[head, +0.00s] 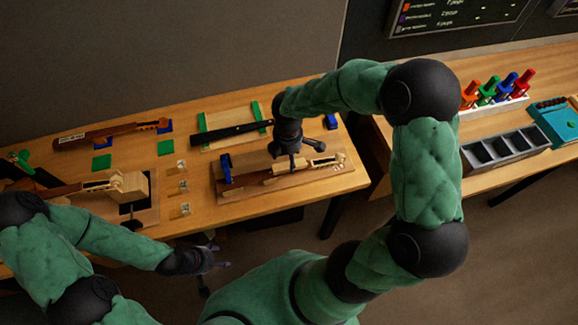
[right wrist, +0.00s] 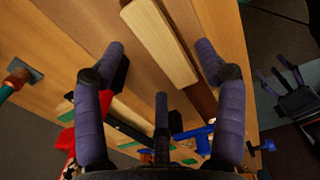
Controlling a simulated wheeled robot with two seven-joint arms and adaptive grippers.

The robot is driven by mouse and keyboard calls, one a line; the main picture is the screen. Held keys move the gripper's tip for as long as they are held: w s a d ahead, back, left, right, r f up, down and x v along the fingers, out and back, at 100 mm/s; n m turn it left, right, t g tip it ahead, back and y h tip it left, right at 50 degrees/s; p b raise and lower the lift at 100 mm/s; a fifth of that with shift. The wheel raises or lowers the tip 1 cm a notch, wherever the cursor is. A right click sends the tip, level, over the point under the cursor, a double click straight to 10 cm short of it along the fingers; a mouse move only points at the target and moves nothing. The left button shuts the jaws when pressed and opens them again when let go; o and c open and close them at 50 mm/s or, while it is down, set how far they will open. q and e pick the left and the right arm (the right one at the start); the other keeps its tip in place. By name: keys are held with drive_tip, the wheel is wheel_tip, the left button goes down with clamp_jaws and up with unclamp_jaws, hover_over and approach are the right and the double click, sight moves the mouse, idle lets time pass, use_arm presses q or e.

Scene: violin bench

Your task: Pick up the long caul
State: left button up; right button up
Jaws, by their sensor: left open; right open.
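A pale wooden bar, which looks like the long caul (right wrist: 160,42), lies in the right wrist view ahead of my right gripper (right wrist: 160,62), between the lines of its spread fingers. In the head view my right gripper (head: 293,158) hangs fingers down over a wooden board (head: 228,197) with a violin neck (head: 325,162) on it. It is open and empty; the gripper partly hides the pale bar there, and I cannot tell if it touches it. My left gripper (head: 212,262) is open and empty, low in front of the bench edge.
A black fingerboard (head: 232,131) lies on a pale board with green strips behind. Another violin neck (head: 100,134) lies at the back left, and a wooden block stands at the left. At the right are a grey compartment bin (head: 510,149) and several coloured-handled tools (head: 490,90).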

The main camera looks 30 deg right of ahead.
wheel_tip(320, 180, down, 3)
drive_tip(key=shift+r, duration=0.1)
drive_tip(key=c, duration=1.1)
drive_tip(key=shift+r, duration=0.1)
drive_tip(key=shift+c, duration=0.3)
